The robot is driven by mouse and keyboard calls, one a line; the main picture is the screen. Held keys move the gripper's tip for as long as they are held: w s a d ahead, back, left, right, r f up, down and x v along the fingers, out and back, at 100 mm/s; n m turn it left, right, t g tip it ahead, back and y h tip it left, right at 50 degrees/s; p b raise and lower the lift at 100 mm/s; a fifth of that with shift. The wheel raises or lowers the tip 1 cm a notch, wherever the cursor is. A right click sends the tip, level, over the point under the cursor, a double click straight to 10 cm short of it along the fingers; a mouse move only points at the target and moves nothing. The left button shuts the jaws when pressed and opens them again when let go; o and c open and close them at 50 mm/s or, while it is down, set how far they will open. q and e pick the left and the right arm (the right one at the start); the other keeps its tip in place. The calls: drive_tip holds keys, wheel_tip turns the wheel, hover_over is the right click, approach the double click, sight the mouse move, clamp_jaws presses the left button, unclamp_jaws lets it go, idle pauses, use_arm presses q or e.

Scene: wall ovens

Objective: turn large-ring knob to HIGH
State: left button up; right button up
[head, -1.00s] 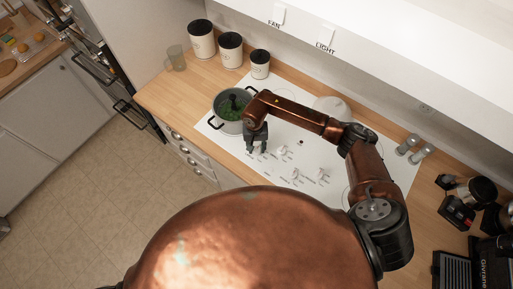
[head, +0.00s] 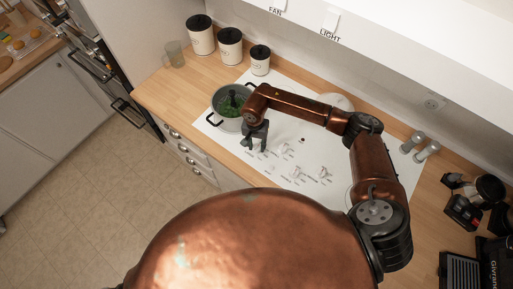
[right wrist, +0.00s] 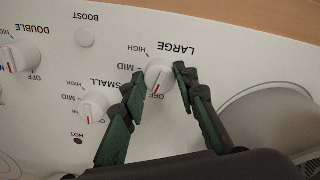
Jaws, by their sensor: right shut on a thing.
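The large-ring knob (right wrist: 158,76) is white and round, with the word LARGE printed beside it. Its red mark points down in the right wrist view, towards the OFF label; HIGH and MID are printed to its left. My right gripper (right wrist: 158,73) is shut on this knob, one finger on each side. In the head view the right gripper (head: 255,142) points down at the front left of the white cooktop (head: 345,167), and it hides the knob there. My left gripper is not in view.
The small-ring knob (right wrist: 94,107) and double-ring knob (right wrist: 20,57) stand left of the gripper in the wrist view. A pot (head: 222,123) with green contents stands close to the right gripper. Canisters (head: 230,50) stand at the back; shakers (head: 412,142) stand right.

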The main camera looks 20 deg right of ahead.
drive_tip(key=m+b, duration=0.2)
drive_tip(key=shift+f+m, duration=0.15)
drive_tip(key=shift+m, duration=0.25)
drive_tip(key=m+b, duration=0.2)
drive_tip(key=shift+m, duration=0.4)
drive_tip(key=m+b, duration=0.2)
drive_tip(key=shift+w+m, duration=0.1)
drive_tip(key=shift+m, duration=0.3)
drive_tip(key=m+b, duration=0.1)
drive_tip(key=m, duration=0.2)
drive_tip(key=shift+m, duration=0.3)
drive_tip(key=m+b, duration=0.1)
drive_tip(key=m, duration=0.1)
drive_tip(key=shift+m, duration=0.3)
drive_tip(key=m+b, duration=0.1)
drive_tip(key=m, duration=0.2)
drive_tip(key=shift+m+y, duration=0.3)
drive_tip(key=m, duration=0.5)
drive_tip(key=shift+d+r+m+b, duration=0.1)
drive_tip(key=shift+r+m+b, duration=0.1)
drive_tip(key=shift+m+b, duration=0.1)
drive_tip(key=shift+w+m, duration=0.1)
drive_tip(key=shift+m, duration=0.2)
